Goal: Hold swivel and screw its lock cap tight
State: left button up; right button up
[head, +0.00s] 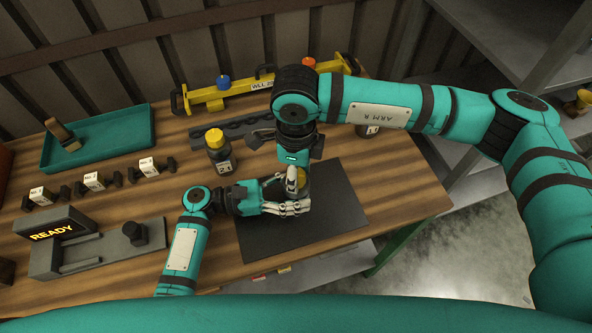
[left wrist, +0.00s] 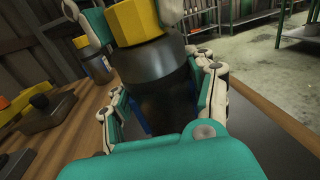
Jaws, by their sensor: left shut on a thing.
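The swivel (left wrist: 155,85) is a dark cylinder, standing roughly upright in the left wrist view. Its yellow hexagonal lock cap (left wrist: 135,22) sits on top. My left gripper (head: 290,207) is shut around the swivel's body, over the dark mat (head: 340,225); its fingers also show on both sides of the body in the left wrist view. My right gripper (head: 293,178) comes down from above at the cap. Its pale fingers stand on either side of the cap in the left wrist view; whether they grip it is unclear. In the head view the grippers mostly hide the swivel.
A yellow-capped dark bottle (head: 217,160) stands left of the mat. A yellow lifting beam (head: 210,95) lies at the back. A teal tray (head: 110,135), small labelled parts (head: 95,182) and a grey fixture reading READY (head: 60,235) occupy the left. The mat's right part is clear.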

pick_arm(q)
jog(key=shift+f, duration=0.1)
pick_arm(e)
jog(key=shift+d, duration=0.1)
jog(key=o, duration=1.2)
jog(key=shift+c, duration=0.2)
pick_arm(q)
grip_shut()
pick_arm(e)
notch_tip(320, 180, up, 12)
pick_arm(q)
jog(key=o, duration=1.8)
grip_release()
jog(key=shift+c, duration=0.2)
